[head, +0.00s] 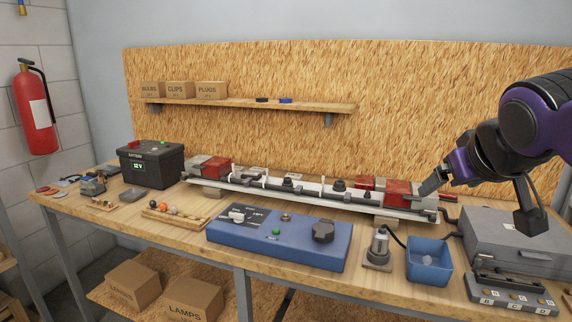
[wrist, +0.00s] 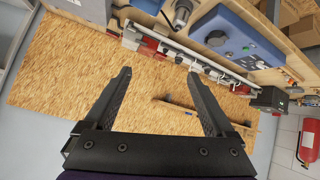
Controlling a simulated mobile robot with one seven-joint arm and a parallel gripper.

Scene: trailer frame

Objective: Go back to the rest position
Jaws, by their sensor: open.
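My gripper (head: 480,202) is at the right of the head view, raised above the right end of the workbench. Its two dark fingers are spread apart with nothing between them. In the wrist view the open fingers (wrist: 160,76) frame bare chipboard wall. The white trailer frame (head: 310,194) with red lamp blocks lies along the back of the bench. Its right red block (head: 397,193) is close to one fingertip in the picture; I cannot tell the depth gap.
On the bench are a blue control box (head: 280,243), a blue bin (head: 428,262), a grey case (head: 515,243), a lettered tray (head: 512,294) and a black battery (head: 151,164). A shelf (head: 255,104) with cartons is on the chipboard wall (head: 400,110). A fire extinguisher (head: 35,110) hangs at left.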

